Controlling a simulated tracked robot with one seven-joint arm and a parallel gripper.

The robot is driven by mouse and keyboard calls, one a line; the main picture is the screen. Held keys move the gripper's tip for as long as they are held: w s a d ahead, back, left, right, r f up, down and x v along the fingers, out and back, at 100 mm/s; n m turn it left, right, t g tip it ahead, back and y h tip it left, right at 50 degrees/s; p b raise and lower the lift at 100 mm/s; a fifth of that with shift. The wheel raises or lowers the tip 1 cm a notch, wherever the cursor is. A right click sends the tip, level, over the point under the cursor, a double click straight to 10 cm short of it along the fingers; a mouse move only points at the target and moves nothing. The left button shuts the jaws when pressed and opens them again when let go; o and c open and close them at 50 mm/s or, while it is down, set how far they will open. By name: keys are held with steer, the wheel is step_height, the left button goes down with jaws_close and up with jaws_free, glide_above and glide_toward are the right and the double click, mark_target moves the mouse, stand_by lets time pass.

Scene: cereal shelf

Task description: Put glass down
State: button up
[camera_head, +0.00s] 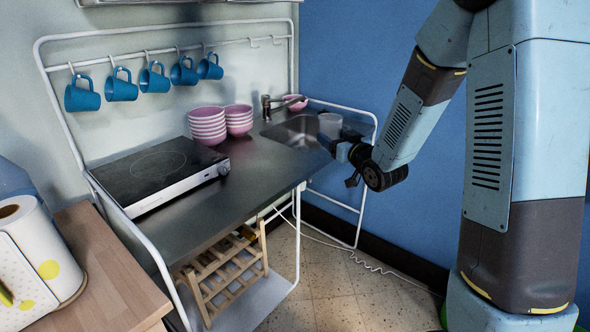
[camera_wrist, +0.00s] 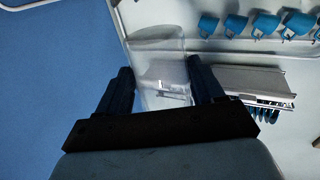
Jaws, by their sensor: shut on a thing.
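A clear glass (camera_head: 330,124) shows in the head view at the far right end of the metal counter, beside the sink. My gripper (camera_head: 326,143) reaches it from the right and is shut on it. In the wrist view the glass (camera_wrist: 160,72) stands between the two dark fingers of my gripper (camera_wrist: 161,70), one on each side. The glass looks upright in the head view. Its lower part is partly hidden by the fingers, and I cannot tell whether its base touches the counter.
The sink (camera_head: 291,131) with a tap (camera_head: 267,107) lies left of the glass. Pink bowls (camera_head: 208,126) are stacked on the counter (camera_head: 250,172), and another pink bowl (camera_head: 295,102) is behind the sink. A hob (camera_head: 160,172) is further left. Blue mugs (camera_head: 122,86) hang above.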

steer(key=shift+a, duration=0.3)
steer(key=w+a+f, duration=0.8)
steer(key=a, duration=0.1)
steer(key=shift+w+f, duration=0.2)
steer(key=shift+w, duration=0.1)
steer(key=shift+w+a+f, duration=0.4)
steer(key=shift+a+f, duration=0.05)
steer(key=shift+f, duration=1.75)
steer(key=o, duration=1.5)
steer(key=shift+f, duration=0.15)
steer(key=shift+d, duration=0.1)
